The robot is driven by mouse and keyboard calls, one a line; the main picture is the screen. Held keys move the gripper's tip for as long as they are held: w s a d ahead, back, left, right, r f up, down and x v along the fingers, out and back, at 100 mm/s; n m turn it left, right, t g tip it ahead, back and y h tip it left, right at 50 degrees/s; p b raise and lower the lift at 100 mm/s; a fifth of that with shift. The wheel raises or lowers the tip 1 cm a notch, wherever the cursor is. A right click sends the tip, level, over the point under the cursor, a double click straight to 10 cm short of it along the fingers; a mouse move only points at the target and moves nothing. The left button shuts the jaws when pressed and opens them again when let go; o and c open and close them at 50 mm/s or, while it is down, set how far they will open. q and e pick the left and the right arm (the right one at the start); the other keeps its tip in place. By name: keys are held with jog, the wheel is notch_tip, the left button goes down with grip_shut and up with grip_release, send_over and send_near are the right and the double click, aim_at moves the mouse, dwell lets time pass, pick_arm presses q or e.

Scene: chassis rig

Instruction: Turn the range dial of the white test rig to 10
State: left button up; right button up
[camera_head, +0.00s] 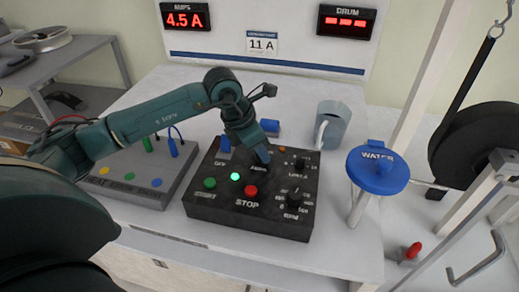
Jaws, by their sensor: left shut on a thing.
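A black control box (219,203) stands on the white bench and carries several knobs and buttons. My left gripper (262,155) reaches down from the left onto the back middle of its top. It is shut on a small control there, which the fingers hide. A small label by the fingertips is too blurred to read. A black knob (294,197) marked RPM is at the box's right front, and another dark knob (300,163) is behind it. The dial's setting cannot be read. My right gripper is not in view.
A red STOP button (251,190), a lit green lamp (235,176) and a blue lever (224,146) are close to the gripper. A grey box (127,184) stands left, a grey mug (334,124) behind right. The AMPS display (185,18) reads 4.5 A.

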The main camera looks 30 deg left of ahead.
pick_arm(q)
jog(key=shift+n, duration=0.8)
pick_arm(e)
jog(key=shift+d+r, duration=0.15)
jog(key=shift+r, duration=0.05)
pick_arm(q)
jog(key=shift+y, duration=0.3)
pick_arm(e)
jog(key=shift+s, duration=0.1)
pick_arm(q)
jog(key=o, duration=0.9)
jog(key=shift+c, duration=0.2)
jog(key=shift+o, duration=0.6)
jog(key=shift+s, duration=0.1)
jog(key=v, duration=1.3)
jog(key=shift+s, duration=0.15)
jog(key=shift+r, duration=0.15)
